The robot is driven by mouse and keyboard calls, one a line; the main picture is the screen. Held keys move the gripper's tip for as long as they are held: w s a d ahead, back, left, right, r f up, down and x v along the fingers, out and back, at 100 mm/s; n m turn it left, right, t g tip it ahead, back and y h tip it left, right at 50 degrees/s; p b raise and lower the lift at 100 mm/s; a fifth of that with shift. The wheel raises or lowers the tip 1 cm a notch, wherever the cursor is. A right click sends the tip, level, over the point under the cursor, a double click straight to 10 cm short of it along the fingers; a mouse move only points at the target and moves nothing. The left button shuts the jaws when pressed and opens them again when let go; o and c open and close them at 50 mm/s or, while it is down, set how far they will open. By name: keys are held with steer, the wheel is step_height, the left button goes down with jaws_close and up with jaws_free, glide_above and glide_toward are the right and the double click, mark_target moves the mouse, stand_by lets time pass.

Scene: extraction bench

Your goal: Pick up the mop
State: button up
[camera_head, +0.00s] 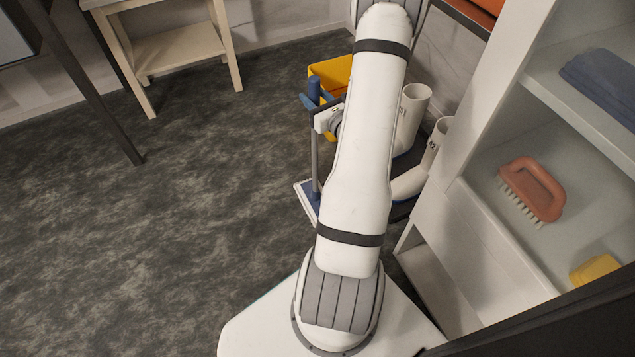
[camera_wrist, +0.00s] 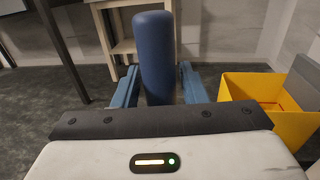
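The mop stands upright on the floor, with a blue handle top (camera_head: 314,90), a grey pole (camera_head: 314,155) and a flat blue-and-white head (camera_head: 307,198). In the wrist view, the blue handle (camera_wrist: 155,55) rises upright between the two blue fingers of my gripper (camera_wrist: 158,85). Narrow gaps seem to show beside the handle, so my gripper looks open around it; contact at the fingertips is hard to judge. In the head view, my gripper (camera_head: 319,102) is at the handle's height, partly hidden by my arm.
A yellow bucket (camera_head: 332,72) stands just behind the mop; it also shows in the wrist view (camera_wrist: 268,105). White boots (camera_head: 411,115) stand right of my arm. A white shelf holds an orange brush (camera_head: 532,188). A wooden stand (camera_head: 178,50) is at the back. The floor to the left is clear.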

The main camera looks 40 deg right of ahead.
jaws_close()
steer(key=shift+r, duration=0.15)
